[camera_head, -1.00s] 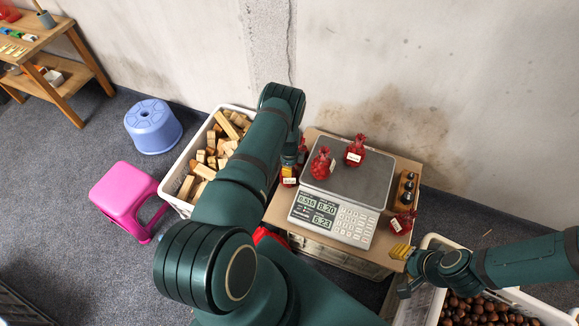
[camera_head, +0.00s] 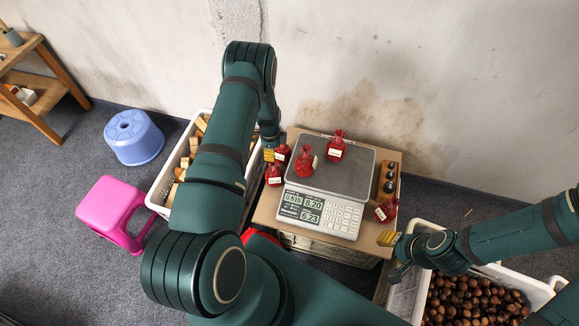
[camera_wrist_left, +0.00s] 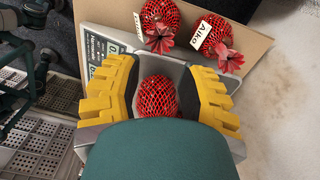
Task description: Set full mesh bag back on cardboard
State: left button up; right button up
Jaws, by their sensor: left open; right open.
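Two red mesh bags, a nearer one (camera_head: 305,162) and a farther one (camera_head: 336,147), stand on the pan of the scale (camera_head: 345,173). Two more red bags, a rear one (camera_head: 282,154) and a front one (camera_head: 274,175), are on the cardboard (camera_head: 265,213) left of the scale. My left gripper (camera_head: 269,155) is open beside them, left of the pan. In the left wrist view a mesh bag (camera_wrist_left: 158,97) shows between its spread yellow fingers; whether they touch it I cannot tell. My right gripper (camera_head: 391,247) is open and empty near the cardboard's right front corner.
Another red bag (camera_head: 386,211) lies right of the scale, beside a wooden weight holder (camera_head: 388,181). A white crate of wood blocks (camera_head: 160,188) stands left, a crate of chestnuts (camera_head: 415,228) right. Pink (camera_head: 110,209) and blue (camera_head: 133,137) stools stand on the floor.

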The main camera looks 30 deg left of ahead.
pick_arm(q)
jog(key=s+d+r+n+h, duration=0.1)
jog(key=s+d+r+n, duration=0.4)
jog(key=d, duration=0.4)
jog(key=s+d+r+n+t+h, duration=0.1)
jog(key=s+d+r+n, duration=0.4)
jog(key=d, duration=0.5)
jog(key=s+d+r+n+h, duration=0.1)
jog(key=s+d+r+n, duration=0.4)
jog(key=d, duration=0.5)
jog(key=shift+s+r+t+h, duration=0.3)
jog(key=shift+s+r+h, duration=0.15)
jog(key=shift+s, duration=0.8)
